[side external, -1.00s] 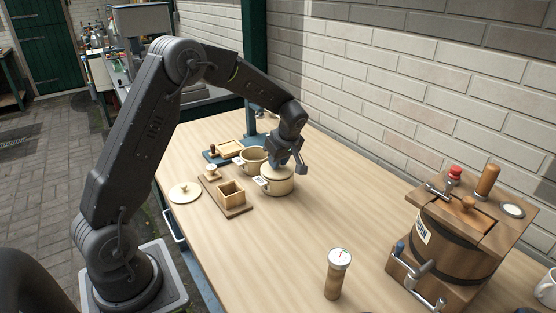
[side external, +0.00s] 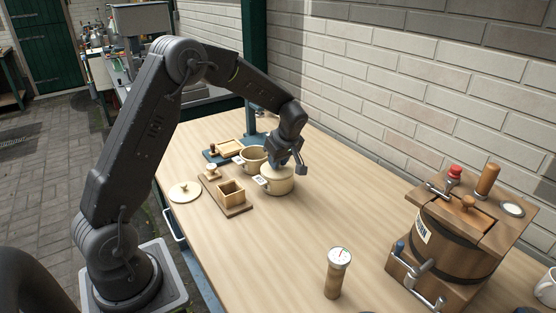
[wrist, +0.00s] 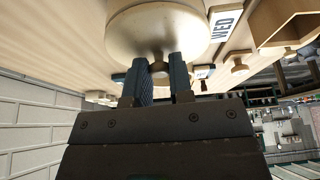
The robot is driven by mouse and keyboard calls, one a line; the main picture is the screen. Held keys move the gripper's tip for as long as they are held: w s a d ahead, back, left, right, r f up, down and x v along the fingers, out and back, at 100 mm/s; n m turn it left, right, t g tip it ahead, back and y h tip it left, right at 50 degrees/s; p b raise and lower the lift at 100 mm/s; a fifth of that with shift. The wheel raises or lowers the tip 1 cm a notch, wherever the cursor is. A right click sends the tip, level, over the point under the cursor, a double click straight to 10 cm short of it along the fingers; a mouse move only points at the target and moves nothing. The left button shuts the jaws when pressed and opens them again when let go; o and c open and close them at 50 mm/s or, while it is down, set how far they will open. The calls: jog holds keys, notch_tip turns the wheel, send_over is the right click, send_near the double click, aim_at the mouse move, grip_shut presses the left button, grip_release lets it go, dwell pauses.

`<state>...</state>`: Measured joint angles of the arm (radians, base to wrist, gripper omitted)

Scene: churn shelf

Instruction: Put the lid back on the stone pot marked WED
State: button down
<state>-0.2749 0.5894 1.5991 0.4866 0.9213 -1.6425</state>
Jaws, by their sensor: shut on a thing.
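The cream stone pot (side external: 277,186) stands on the bench below my gripper (side external: 284,164). Its label reads WED in the wrist view (wrist: 223,25). The round cream lid (wrist: 158,32) is at the pot's mouth, with its knob (wrist: 159,67) between my two fingers. My gripper (wrist: 163,82) is shut on that knob. The lid looks level over the pot; whether it rests fully on the rim I cannot tell, as the fingers cover part of it.
A second, open pot (side external: 252,159) stands just behind. Another lid (side external: 185,192) lies on the bench at left, near a wooden box on a board (side external: 231,195). A dial thermometer (side external: 337,272) and a wooden churn (side external: 455,240) stand at right. The bench between is clear.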

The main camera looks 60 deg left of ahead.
dwell(0.3)
jog(key=c, duration=0.9)
grip_release()
jog(key=shift+o, duration=0.2)
jog(key=o, duration=0.4)
jog(key=shift+r, duration=3.5)
